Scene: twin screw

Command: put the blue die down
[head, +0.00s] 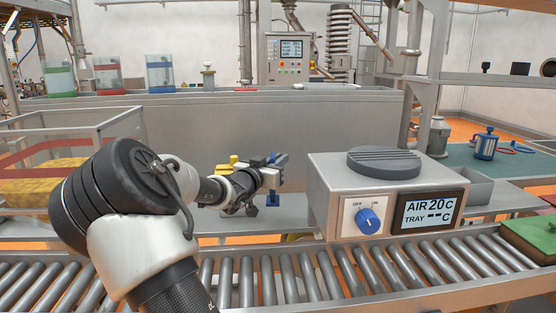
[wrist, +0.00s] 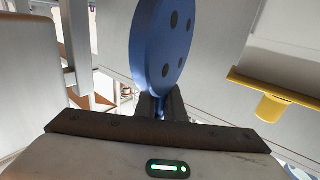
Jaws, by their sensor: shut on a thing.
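The blue die is a round blue disc (wrist: 160,45) with several dark holes. In the wrist view it stands on edge above my fingers, its lower part narrowing between them. My gripper (wrist: 160,104) is shut on it. In the head view my gripper (head: 272,168) reaches over the grey bench, left of the grey box with the dial. Blue shows just above and below the fingers there. The fingers hide part of it, and I cannot tell whether the die touches anything below.
A yellow piece (head: 234,164) stands close left of my gripper; yellow also shows at right in the wrist view. The grey box (head: 330,185) with a dial and display is close on the right. A roller conveyor (head: 290,278) runs in front. A blue jug (head: 485,146) stands far right.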

